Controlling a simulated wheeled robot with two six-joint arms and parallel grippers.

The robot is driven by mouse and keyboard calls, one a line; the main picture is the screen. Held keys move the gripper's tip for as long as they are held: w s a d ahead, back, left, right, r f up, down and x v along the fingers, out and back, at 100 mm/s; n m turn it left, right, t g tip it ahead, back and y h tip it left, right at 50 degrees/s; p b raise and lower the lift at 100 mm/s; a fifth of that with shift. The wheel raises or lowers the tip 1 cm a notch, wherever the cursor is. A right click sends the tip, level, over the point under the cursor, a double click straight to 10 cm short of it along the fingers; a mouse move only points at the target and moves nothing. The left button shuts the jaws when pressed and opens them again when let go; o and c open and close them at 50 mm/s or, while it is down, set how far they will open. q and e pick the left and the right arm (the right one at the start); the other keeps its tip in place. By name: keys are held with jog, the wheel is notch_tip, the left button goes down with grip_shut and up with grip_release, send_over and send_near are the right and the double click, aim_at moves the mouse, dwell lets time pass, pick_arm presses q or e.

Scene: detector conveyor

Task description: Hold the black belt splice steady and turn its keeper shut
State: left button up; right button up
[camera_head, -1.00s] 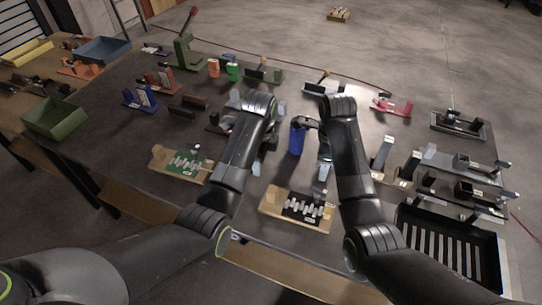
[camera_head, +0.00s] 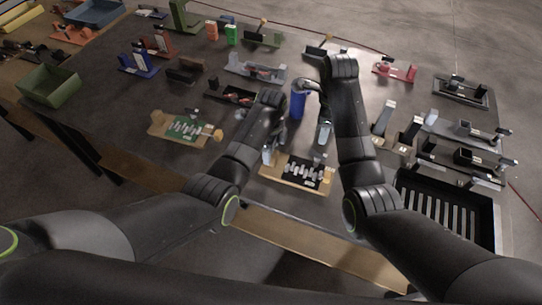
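The black belt splice (camera_head: 302,170), with pale crosswise bars, lies on a wooden board (camera_head: 268,174) near the table's front edge. A small grey upright part, perhaps its keeper (camera_head: 318,161), stands at its back right; its turn is too small to read. My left gripper (camera_head: 269,154) points down by the board's back left end; the arm hides most of it. My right gripper (camera_head: 323,136) points down behind the splice's right end, its pale fingers above the grey part. I cannot tell whether either gripper touches anything or how wide its fingers are.
A similar green splice (camera_head: 186,128) lies on a board to the left. A blue cylinder (camera_head: 297,104) stands behind, between my arms. A black slotted tray (camera_head: 400,197) is at the front right. Several metal fixtures crowd the right side and back of the table.

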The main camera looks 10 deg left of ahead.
pick_arm(q)
jog(key=shift+f, duration=2.3)
